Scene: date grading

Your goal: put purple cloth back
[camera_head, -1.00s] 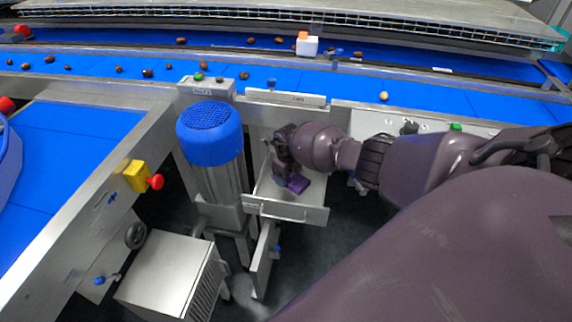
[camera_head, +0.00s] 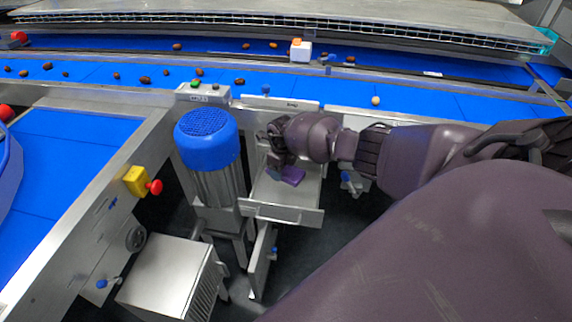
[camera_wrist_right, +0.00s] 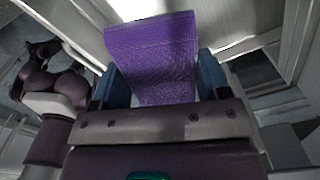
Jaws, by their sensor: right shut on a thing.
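The purple cloth (camera_head: 290,175) is at the open metal drawer (camera_head: 283,209) below the conveyor, in the head view. My right gripper (camera_head: 277,164) reaches down at the drawer from above and is shut on the cloth. In the right wrist view the folded cloth (camera_wrist_right: 153,55) stands out from between the two blue-grey fingers of the right gripper (camera_wrist_right: 157,88). Pale drawer walls show around it there. Whether the cloth touches the drawer bottom cannot be told. My left gripper is not in view.
A blue-capped motor (camera_head: 206,140) stands just left of the drawer. A metal door (camera_head: 262,262) hangs open below it. Blue belts (camera_head: 120,70) carrying dates run behind. A yellow box with a red button (camera_head: 137,181) sits on the left frame.

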